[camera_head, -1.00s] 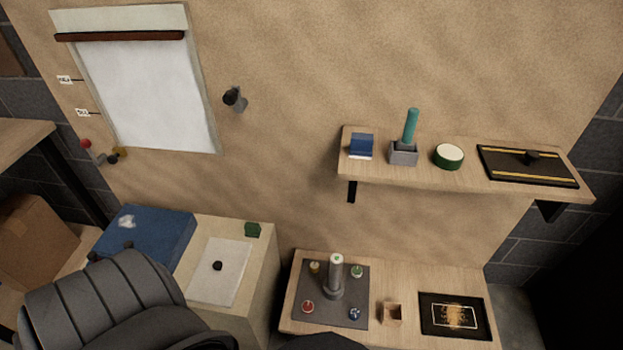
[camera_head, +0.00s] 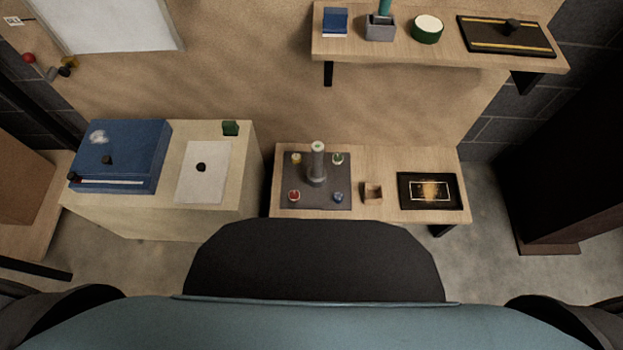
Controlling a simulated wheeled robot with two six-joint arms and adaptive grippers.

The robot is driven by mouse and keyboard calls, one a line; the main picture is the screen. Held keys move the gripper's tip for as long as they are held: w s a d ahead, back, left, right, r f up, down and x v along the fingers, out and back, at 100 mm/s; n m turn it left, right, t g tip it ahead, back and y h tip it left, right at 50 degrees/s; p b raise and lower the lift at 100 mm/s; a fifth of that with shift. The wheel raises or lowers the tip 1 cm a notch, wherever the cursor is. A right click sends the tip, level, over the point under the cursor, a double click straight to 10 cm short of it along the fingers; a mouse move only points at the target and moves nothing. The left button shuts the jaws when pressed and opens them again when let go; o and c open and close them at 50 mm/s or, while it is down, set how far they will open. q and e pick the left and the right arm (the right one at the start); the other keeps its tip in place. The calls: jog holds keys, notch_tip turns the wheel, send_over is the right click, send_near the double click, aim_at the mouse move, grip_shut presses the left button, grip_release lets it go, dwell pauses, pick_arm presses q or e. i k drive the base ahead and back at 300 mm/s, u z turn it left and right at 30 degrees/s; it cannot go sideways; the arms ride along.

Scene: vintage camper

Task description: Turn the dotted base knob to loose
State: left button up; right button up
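A grey panel (camera_head: 316,201) lies on the low wooden table, with a grey upright post (camera_head: 317,165) that has a whitish-green top. Around the post sit small coloured knobs: yellow (camera_head: 296,158) at back left, green (camera_head: 337,158) at back right, red (camera_head: 293,196) at front left, blue (camera_head: 338,197) at front right. They are too small to tell which has dots or how any is turned. Neither of my grippers is in view.
A small wooden box (camera_head: 373,193) and a black framed board (camera_head: 430,205) share the low table (camera_head: 385,160). Left stands a pale cabinet (camera_head: 215,220) with a blue case (camera_head: 122,150) and a white sheet (camera_head: 205,180). A wall shelf (camera_head: 440,58) is above. Floor shows at right.

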aim_at(337, 197)
jog(key=z, duration=0.15)
jog(key=k, duration=0.45)
jog(key=z, duration=1.2)
jog(key=i, duration=1.2)
jog(key=u, duration=0.7)
